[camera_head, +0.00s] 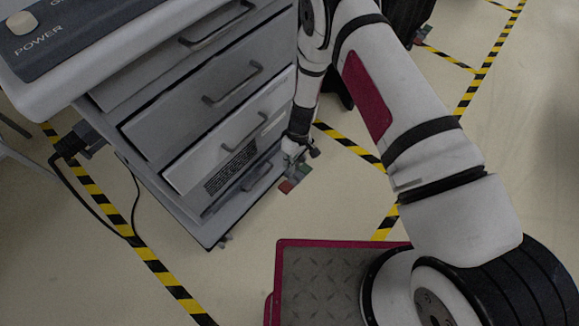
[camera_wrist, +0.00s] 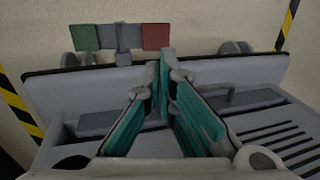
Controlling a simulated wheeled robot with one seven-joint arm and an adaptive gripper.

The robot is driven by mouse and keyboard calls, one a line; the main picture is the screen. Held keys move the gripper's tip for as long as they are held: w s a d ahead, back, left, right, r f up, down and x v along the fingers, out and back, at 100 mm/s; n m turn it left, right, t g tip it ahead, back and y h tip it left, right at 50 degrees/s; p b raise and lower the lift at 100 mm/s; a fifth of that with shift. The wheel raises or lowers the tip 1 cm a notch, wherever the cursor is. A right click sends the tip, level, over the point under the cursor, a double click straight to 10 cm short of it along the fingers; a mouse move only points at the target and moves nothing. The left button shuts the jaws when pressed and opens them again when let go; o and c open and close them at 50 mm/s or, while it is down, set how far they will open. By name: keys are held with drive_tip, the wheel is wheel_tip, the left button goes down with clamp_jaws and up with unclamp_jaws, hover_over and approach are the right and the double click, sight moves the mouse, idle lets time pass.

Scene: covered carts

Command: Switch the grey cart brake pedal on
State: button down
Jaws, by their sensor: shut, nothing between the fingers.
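The brake pedal of the grey cart is a small grey bar with a red pad and a green pad. In the wrist view the pedal (camera_wrist: 122,37) lies beyond the cart's bottom edge, green at left and red at right. My gripper (camera_head: 293,152) is just above the pedal in the head view. In the wrist view my gripper (camera_wrist: 165,58) has its teal fingers together and empty, tips just below the red pad. Contact with the pedal cannot be told.
The grey drawer cart (camera_head: 190,115) fills the left, with handles and a vent. Two casters (camera_wrist: 235,47) flank the pedal. A black cable (camera_head: 95,210) hangs at the cart's left. Yellow-black tape (camera_head: 150,262) marks the floor, which is open right of the cart.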

sight(283, 189)
drive_tip(key=b+x, duration=0.3)
drive_tip(key=x, duration=0.8)
drive_tip(key=shift+s+f+b, duration=0.1)
drive_tip(key=shift+f+b, duration=0.25)
drive_tip(key=shift+f, duration=0.05)
drive_tip(key=shift+s+a+f+b, duration=0.25)
drive_tip(key=shift+a+f+b, duration=0.05)
drive_tip(key=shift+f+b, duration=0.1)
drive_tip(key=shift+s+a+f+b, duration=0.15)
drive_tip(key=shift+s+f+b, duration=0.1)
drive_tip(key=shift+f+b, duration=0.2)
drive_tip(key=shift+b+x, duration=0.85)
drive_tip(key=shift+b, duration=0.1)
drive_tip(key=shift+s+a, duration=0.15)
drive_tip(key=shift+s, duration=0.05)
wheel_tip(283, 189, up, 14)
drive_tip(key=s+a+p, duration=0.2)
drive_tip(key=p, duration=0.3)
drive_tip(key=shift+s+f, duration=0.15)
drive_tip(key=shift+s, duration=0.05)
